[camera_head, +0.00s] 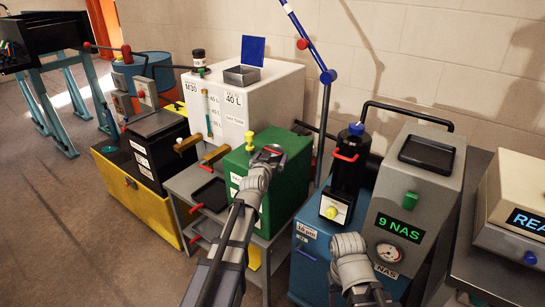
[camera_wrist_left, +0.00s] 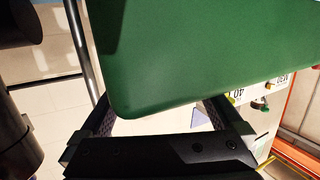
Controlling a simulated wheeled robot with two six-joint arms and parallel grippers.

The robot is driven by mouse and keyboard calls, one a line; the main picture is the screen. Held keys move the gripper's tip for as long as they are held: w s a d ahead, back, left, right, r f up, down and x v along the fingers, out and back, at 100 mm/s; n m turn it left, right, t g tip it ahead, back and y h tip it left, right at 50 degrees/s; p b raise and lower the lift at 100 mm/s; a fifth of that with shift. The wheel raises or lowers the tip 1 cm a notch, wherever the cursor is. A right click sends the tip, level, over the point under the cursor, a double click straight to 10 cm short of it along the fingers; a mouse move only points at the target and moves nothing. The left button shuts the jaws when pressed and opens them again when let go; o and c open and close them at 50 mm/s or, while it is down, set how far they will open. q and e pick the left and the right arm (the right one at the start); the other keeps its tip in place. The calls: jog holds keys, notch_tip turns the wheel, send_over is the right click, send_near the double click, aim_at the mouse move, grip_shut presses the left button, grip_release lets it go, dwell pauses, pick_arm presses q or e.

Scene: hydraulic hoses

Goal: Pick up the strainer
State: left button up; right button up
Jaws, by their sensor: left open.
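A grey, square, open-topped metal piece (camera_head: 241,75) sits on top of the white 40 L tank (camera_head: 275,100), in front of a raised blue lid (camera_head: 253,50). It looks like the strainer, but I cannot be sure. My left gripper (camera_head: 268,153) is over the green box, in front of and below the tank top, apart from the grey piece. In the left wrist view my left gripper (camera_wrist_left: 160,120) is open, with its fingers spread and the green box (camera_wrist_left: 190,50) filling the view beyond them. My right arm shows at lower right; its gripper does not.
The green box (camera_head: 292,150) with a yellow knob stands before the tank. A black cylinder unit (camera_head: 346,165) and a grey gauge cabinet (camera_head: 428,200) stand to the right.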

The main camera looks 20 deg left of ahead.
pick_arm(q)
jog(key=shift+c, duration=0.6)
jog(key=c, duration=1)
jog(key=shift+o, duration=0.2)
jog(key=shift+r, duration=0.1)
